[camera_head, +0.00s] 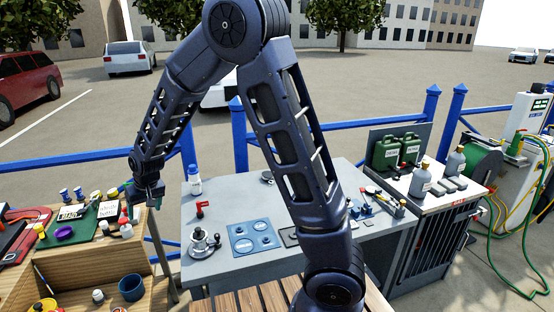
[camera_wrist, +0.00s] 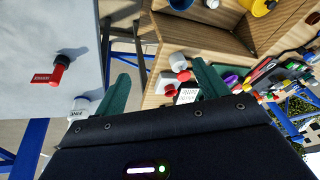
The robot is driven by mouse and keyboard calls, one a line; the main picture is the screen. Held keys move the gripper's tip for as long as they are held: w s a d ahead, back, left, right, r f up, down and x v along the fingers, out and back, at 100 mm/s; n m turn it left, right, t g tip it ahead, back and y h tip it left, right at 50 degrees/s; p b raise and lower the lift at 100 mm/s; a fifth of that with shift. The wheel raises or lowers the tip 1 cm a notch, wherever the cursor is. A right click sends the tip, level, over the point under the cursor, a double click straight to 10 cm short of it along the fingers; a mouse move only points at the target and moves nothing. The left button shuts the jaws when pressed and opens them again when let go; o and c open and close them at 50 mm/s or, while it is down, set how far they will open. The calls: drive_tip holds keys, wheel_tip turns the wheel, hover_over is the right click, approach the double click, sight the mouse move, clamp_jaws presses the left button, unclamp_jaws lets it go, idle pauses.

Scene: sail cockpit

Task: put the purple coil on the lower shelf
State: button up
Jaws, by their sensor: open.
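The purple coil (camera_head: 64,232) lies on the green mat (camera_head: 85,227) on top of the wooden shelf unit at the left of the head view. A purple patch that looks like it shows at the right of the wrist view (camera_wrist: 229,71), partly hidden behind one finger. The lower shelf (camera_head: 78,304) is the wooden level below, at the bottom left. My gripper (camera_head: 146,199) is open, with nothing seen between its fingers. It hangs above the right end of the unit, to the right of the coil. Its two green fingers also show in the wrist view (camera_wrist: 163,86).
A blue cup (camera_head: 131,287) and a small white item (camera_head: 98,296) stand on the lower shelf. Small bottles and a white card (camera_head: 108,209) crowd the unit's top. A grey table (camera_head: 214,276) with a red-handled part (camera_head: 201,208) stands to the right, across a gap.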

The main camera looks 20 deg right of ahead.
drive_tip(key=d+r+m, duration=0.1)
drive_tip(key=d+r, duration=0.6)
drive_tip(key=d, duration=0.6)
drive_tip(key=d+r+m, duration=0.2)
drive_tip(key=d+r, duration=0.6)
drive_tip(key=d, duration=0.5)
drive_tip(key=s+d+r+m+t+h, duration=0.1)
drive_tip(key=s+d+r, duration=0.1)
drive_tip(key=s+d, duration=0.7)
drive_tip(key=s+d+r+m+t+h, duration=0.1)
drive_tip(key=s+d+r+h, duration=0.1)
drive_tip(key=s+d, duration=0.7)
drive_tip(key=shift+d+r+m, duration=0.3)
drive_tip(key=shift+d+r, duration=0.05)
drive_tip(key=shift+d, duration=0.9)
